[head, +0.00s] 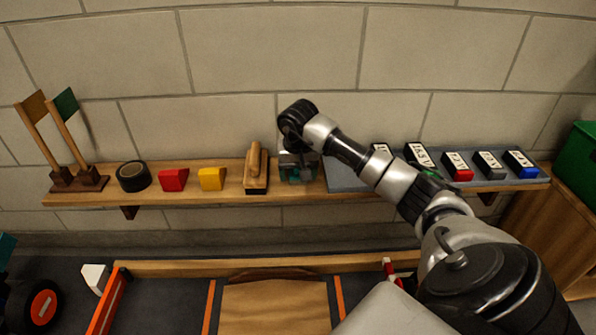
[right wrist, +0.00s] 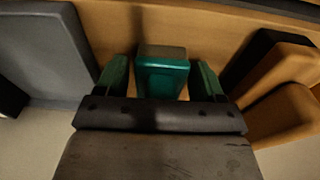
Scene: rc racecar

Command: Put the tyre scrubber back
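A teal block (right wrist: 163,72), which may be the tyre scrubber, stands on the wooden shelf; in the head view my right gripper (head: 298,172) mostly hides it. The right gripper (right wrist: 161,80) also shows in the right wrist view, with its green fingertips spread on either side of the block. A narrow gap shows on the block's left, so the fingers look open around it. A wooden-handled brush with a dark base (head: 256,170) stands just left of the gripper; it also shows at the right of the wrist view (right wrist: 285,95). My left gripper is out of view.
The shelf (head: 105,193) also holds a black tape roll (head: 133,176), a red block (head: 173,180), a yellow block (head: 212,179) and two flags. A grey mat (head: 345,180) with several labelled boxes lies right of the gripper. A green box (head: 582,165) stands far right.

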